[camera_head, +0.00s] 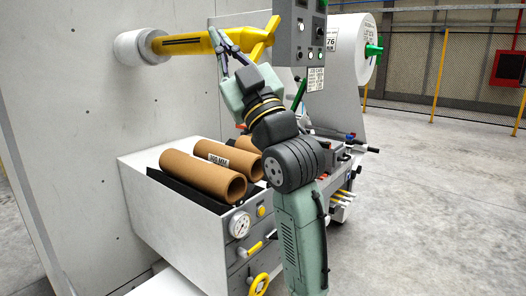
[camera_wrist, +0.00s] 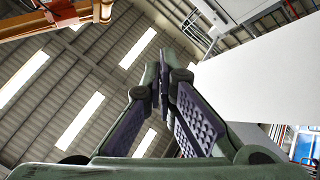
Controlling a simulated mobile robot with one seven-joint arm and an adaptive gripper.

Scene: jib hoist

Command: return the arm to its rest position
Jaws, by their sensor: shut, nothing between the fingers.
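My arm is raised in the middle of the head view, with its wrist bent up and to the left. My gripper (camera_head: 217,38) points upward and overlaps the yellow bar (camera_head: 190,43) in the picture; I cannot tell whether they touch. In the wrist view my gripper (camera_wrist: 165,62) has its two fingertips together, with nothing between them. Behind the fingers are the roof and a large pale panel.
Below the arm, a grey bench (camera_head: 165,215) carries several brown cardboard tubes (camera_head: 200,175), with a gauge (camera_head: 239,225) on its front. A control box (camera_head: 300,38) hangs beside the gripper. A white roll (camera_head: 350,48) stands behind. The floor at right (camera_head: 440,190) is clear.

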